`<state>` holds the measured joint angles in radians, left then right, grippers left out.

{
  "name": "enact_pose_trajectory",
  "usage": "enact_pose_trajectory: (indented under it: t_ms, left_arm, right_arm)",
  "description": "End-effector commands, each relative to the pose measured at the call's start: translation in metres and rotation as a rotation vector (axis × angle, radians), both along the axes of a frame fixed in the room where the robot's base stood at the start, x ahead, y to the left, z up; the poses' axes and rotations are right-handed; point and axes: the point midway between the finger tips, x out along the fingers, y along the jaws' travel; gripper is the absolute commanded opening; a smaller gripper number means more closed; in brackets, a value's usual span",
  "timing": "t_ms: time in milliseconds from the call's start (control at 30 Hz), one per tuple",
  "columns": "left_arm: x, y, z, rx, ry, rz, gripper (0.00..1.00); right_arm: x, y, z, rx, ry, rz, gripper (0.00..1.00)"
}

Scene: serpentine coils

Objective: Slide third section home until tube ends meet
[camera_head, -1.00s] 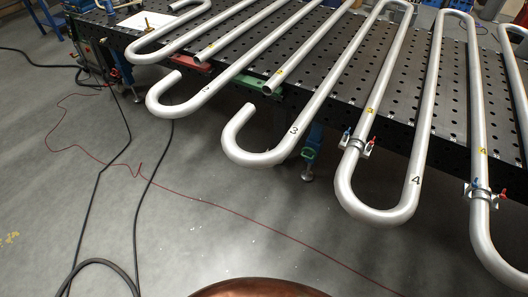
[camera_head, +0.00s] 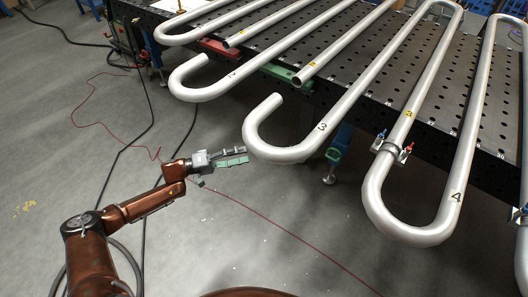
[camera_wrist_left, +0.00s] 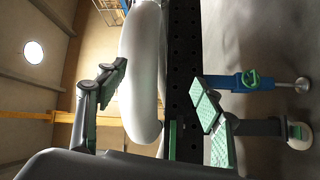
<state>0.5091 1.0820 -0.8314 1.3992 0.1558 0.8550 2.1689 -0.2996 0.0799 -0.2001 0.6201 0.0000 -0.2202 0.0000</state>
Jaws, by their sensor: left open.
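The third section (camera_head: 285,153) is a grey tube marked 3, with a U-bend hanging over the table's front edge. Its open bend end lies short of the straight tube end (camera_head: 297,80) on the table, with a visible gap. My left gripper (camera_head: 247,155) is open and empty, just left of the bend and apart from it. In the left wrist view, the green-padded fingers of my left gripper (camera_wrist_left: 157,82) stand apart, with the pale bend (camera_wrist_left: 143,70) seen between and beyond them. The tube ends cannot be made out there. My right gripper is out of view.
The perforated dark table (camera_head: 350,85) carries more serpentine tubes. A clamp with blue and red handles (camera_head: 387,146) sits on the tube right of the third section. Green (camera_head: 284,72) and red supports are at the edge. Cables cross the open floor.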

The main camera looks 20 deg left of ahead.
Motion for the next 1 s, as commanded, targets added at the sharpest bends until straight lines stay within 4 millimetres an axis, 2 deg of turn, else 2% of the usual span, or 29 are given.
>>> enact_pose_trajectory:
  t_ms: [100,200,700,1000]
  left_arm:
    - [-0.009,-0.009,0.021,-0.043,0.047,-0.072,0.61]
    - [-0.011,-0.015,0.028,-0.06,0.068,-0.096,0.61]
    - [0.017,-0.075,0.035,-0.063,0.07,-0.096,0.61]
    - [0.02,-0.081,0.036,-0.061,0.07,-0.093,0.61]
  right_arm:
    - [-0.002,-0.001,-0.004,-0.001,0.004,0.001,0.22]
    - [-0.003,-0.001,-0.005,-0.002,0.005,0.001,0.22]
    - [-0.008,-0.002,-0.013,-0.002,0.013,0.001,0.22]
    - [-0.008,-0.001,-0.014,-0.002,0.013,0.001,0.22]
